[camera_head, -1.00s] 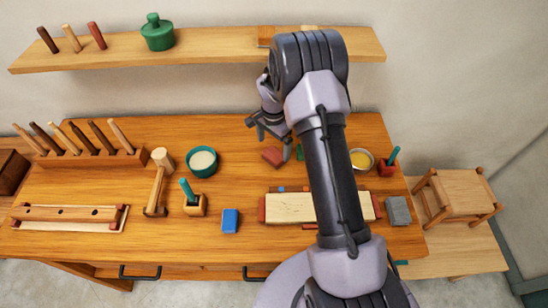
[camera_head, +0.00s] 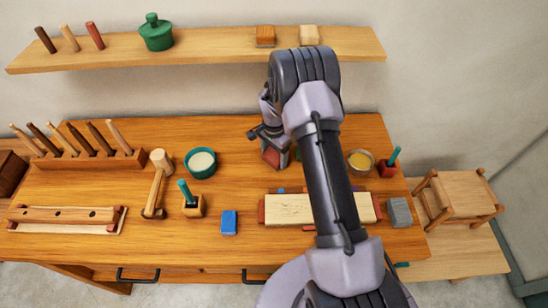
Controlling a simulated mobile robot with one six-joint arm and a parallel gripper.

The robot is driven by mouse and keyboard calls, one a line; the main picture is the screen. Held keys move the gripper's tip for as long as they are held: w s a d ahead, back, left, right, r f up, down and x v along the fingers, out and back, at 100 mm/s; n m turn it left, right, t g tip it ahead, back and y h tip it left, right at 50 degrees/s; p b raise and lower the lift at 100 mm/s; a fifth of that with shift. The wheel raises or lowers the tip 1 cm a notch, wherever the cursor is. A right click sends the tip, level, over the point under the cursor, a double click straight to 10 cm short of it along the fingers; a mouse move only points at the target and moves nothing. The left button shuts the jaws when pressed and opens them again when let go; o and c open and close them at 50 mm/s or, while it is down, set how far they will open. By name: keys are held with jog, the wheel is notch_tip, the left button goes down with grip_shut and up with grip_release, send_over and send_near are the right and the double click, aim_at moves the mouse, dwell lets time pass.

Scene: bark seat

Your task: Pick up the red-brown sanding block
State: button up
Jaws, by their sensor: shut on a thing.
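The red-brown sanding block (camera_head: 270,157) is on or just above the wooden workbench, near the middle of the view. My gripper (camera_head: 269,146) is over it, shut on it, with the fingers reaching down around its upper part. The gripper and wrist hide part of the block. I cannot tell whether the block still touches the bench top.
My arm hides part of the bench (camera_head: 110,190). A teal bowl (camera_head: 201,162) and a blue block (camera_head: 229,222) stand left of the sanding block. A pale board (camera_head: 290,208) lies in front. A yellow-filled bowl (camera_head: 360,161) stands to the right. A shelf (camera_head: 210,55) runs behind.

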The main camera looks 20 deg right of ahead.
aim_at(274, 157)
jog(key=shift+r, duration=0.1)
jog(key=shift+r, duration=0.35)
jog(key=r, duration=0.1)
jog(key=r+p, duration=0.1)
jog(key=r, duration=0.1)
jog(key=shift+s, duration=0.3)
jog(key=s, duration=0.5)
jog(key=s+a, duration=0.1)
jog(key=s, duration=0.4)
jog(key=s+a+r, duration=0.1)
jog(key=s, duration=0.4)
jog(key=shift+s+a, duration=0.1)
jog(key=shift+a, duration=0.15)
